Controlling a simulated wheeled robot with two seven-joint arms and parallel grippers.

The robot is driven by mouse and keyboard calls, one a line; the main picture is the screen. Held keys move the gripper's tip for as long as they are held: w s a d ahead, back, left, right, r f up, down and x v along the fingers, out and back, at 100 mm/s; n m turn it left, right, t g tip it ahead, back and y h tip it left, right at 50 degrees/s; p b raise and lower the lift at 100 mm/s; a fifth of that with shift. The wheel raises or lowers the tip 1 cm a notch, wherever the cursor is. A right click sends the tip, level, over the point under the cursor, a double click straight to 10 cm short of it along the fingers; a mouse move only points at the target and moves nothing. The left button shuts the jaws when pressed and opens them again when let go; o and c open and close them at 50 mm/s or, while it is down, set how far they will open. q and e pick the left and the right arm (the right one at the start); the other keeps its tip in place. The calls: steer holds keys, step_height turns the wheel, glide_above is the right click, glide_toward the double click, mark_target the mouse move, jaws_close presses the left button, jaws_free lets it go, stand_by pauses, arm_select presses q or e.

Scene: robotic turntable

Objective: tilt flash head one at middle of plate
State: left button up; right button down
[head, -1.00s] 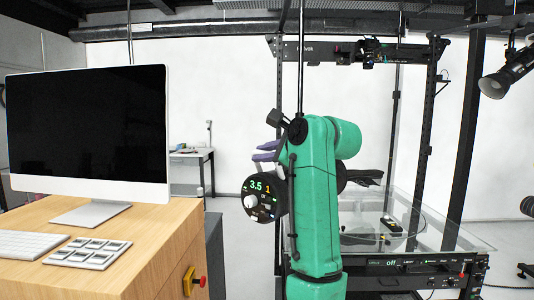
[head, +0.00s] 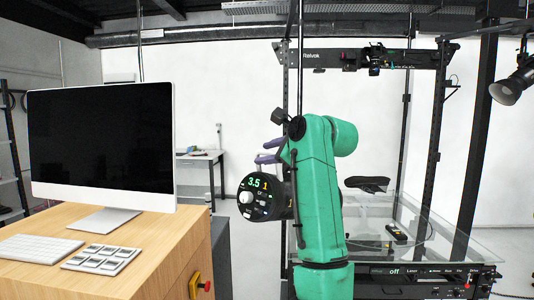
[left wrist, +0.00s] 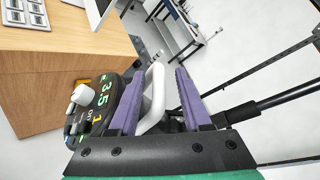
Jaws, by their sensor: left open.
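Flash head one (head: 255,197) is a black round-ended unit with a lit "3.5 1" display and a white knob. In the head view it sits left of my green left arm, its back partly hidden by the arm. In the left wrist view the flash head (left wrist: 102,103) is just left of my left gripper (left wrist: 160,72). The purple fingers are open, with a white loop handle (left wrist: 153,98) between them; contact cannot be told. The left gripper (head: 267,151) shows above the flash head in the head view. A clear glass plate (head: 440,243) lies at the right. My right gripper is not visible.
A wooden cabinet (head: 160,235) with a monitor (head: 102,140), keyboard (head: 38,248) and tiles stands left. A black rig frame (head: 436,150) rises around the glass plate. A lamp (head: 513,82) hangs at the upper right. A small black device (head: 397,233) is by the plate.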

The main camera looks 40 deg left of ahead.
arm_select(q)
steer(key=shift+d, duration=0.3)
steer(key=b+v, duration=0.2)
steer(key=v, duration=0.3)
steer(key=shift+s+d, duration=0.1)
steer(key=shift+d, duration=0.25)
steer(key=b+v, duration=0.1)
steer(key=v, duration=0.7)
steer(key=shift+r, duration=0.3)
steer(key=shift+s, duration=0.1)
